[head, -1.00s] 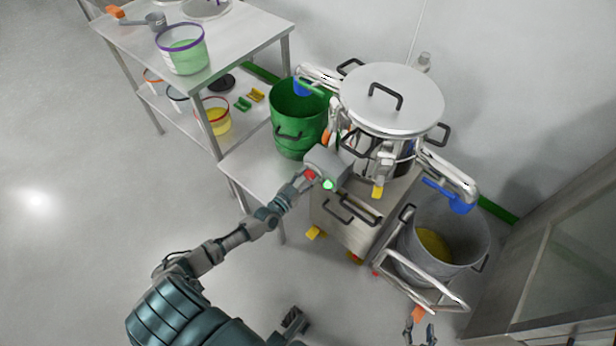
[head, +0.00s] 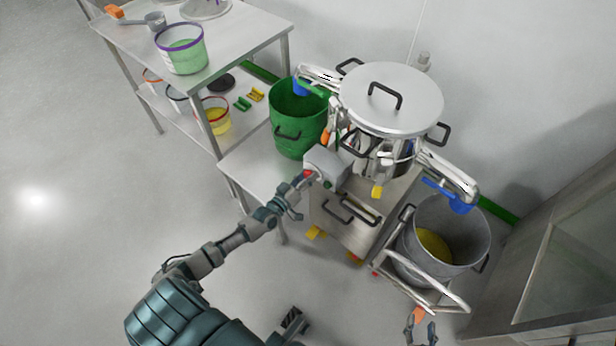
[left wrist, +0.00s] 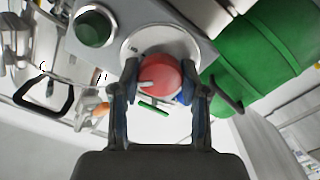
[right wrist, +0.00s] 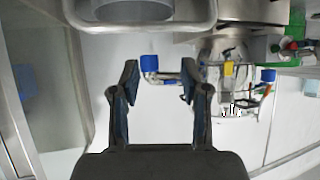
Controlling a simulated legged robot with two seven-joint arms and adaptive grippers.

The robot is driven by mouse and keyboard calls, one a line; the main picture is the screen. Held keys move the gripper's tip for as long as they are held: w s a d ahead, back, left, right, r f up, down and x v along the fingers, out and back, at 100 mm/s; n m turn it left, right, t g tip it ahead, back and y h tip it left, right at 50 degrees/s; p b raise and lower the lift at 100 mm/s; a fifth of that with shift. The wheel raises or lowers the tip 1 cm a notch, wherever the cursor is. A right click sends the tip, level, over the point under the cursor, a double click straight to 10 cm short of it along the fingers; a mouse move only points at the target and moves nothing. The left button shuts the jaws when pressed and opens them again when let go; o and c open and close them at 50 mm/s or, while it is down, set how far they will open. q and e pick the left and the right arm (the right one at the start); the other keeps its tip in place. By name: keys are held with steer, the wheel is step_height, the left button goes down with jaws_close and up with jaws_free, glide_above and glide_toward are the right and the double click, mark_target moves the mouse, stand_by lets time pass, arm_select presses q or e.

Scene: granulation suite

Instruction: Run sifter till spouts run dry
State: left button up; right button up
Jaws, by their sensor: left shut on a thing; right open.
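The sifter (head: 392,100) has a round steel lid with black handles. Its left spout, with a blue end (head: 301,88), reaches over a green bin (head: 297,125). Its right spout, with a blue end (head: 462,204), hangs over a grey bin (head: 455,212) with yellow material (head: 432,245) inside. No falling material is discernible at either spout. My left gripper (head: 302,182) is at the grey control box (head: 328,165). In the left wrist view, its fingers are shut around the red button (left wrist: 160,75); the green button (left wrist: 94,27) beside it is dark. My right gripper (right wrist: 158,82) is open and empty.
The grey bin stands on a tubular cart (head: 440,298) near my right gripper. A steel table (head: 245,30) at upper left carries a purple-rimmed bucket (head: 183,58) and a scoop. A cabinet (head: 560,260) stands at right. Floor at left is clear.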

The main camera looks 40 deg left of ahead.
arm_select(q)
steer(key=shift+a+f+n, duration=0.1)
steer(key=shift+a+n, duration=0.05)
steer(key=shift+n, duration=0.75)
steer(key=n+b, duration=0.1)
steer(key=n, duration=0.2)
steer(key=shift+n, duration=0.4)
steer(key=shift+n+b, duration=0.5)
steer(key=shift+n, duration=1.5)
arm_select(e)
steer(key=shift+w+a+r+t+y, duration=0.25)
steer(key=shift+w+r+t, duration=0.25)
steer(key=shift+r+t, duration=0.25)
steer(key=shift+w+a+r+t+y, duration=0.2)
steer(key=shift+w+r+t, duration=0.25)
steer(key=shift+r+t, duration=0.35)
steer(key=shift+w+a+r+t+y, duration=0.15)
steer(key=shift+w+a+r+t, duration=0.1)
steer(key=shift+w+r+t, duration=0.5)
arm_select(q)
steer(key=shift+a, duration=0.1)
arm_select(e)
steer(key=shift+s+r, duration=0.15)
steer(key=shift+r, duration=0.05)
arm_select(q)
steer(key=o, duration=1)
steer(key=shift+o, duration=0.7)
steer(key=shift+a+f, duration=0.1)
arm_select(e)
steer(key=shift+a, duration=0.3)
